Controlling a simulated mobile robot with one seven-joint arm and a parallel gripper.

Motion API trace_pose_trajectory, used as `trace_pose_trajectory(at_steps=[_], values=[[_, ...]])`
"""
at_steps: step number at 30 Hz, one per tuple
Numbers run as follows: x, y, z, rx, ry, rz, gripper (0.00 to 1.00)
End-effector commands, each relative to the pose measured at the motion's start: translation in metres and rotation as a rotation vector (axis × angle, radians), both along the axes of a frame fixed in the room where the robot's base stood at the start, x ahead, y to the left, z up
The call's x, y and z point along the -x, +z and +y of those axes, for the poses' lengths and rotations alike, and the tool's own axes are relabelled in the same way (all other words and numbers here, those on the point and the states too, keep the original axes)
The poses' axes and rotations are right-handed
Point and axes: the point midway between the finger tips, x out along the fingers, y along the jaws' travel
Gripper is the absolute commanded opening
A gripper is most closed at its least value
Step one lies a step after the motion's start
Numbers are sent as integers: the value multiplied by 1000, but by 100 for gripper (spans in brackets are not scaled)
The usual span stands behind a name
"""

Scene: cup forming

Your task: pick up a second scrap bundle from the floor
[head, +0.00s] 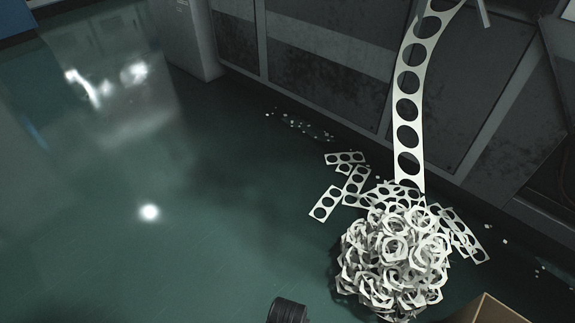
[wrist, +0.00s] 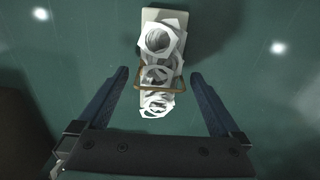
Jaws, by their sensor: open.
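A scrap bundle (wrist: 158,40) of white ring-shaped cut-outs shows in the wrist view, with a brown band (wrist: 160,88) around it. It lies lengthwise over the green floor, its near part between the fingers. My gripper (wrist: 159,73) is open, one finger on each side of the bundle, with a visible gap to both. How high the fingertips are above the floor I cannot tell. In the head view, a large tangled heap of white scrap (head: 395,262) sits on the floor at lower right. My gripper and the banded bundle do not show there.
A punched strip (head: 406,107) hangs from above down to the heap. Loose punched pieces (head: 325,203) and small bits (head: 300,125) lie around it. A dark machine wall (head: 330,70) stands behind. A brown box edge (head: 488,308) shows at bottom right. The floor (head: 120,255) at left is clear.

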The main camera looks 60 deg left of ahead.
Motion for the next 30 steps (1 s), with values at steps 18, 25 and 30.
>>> trace_pose_trajectory(at_steps=[18, 25, 30], values=[[0, 1, 0, 0, 0, 0, 14], [-1, 2, 0, 0, 0, -1, 5], [-1, 7, 0, 0, -1, -1, 5]])
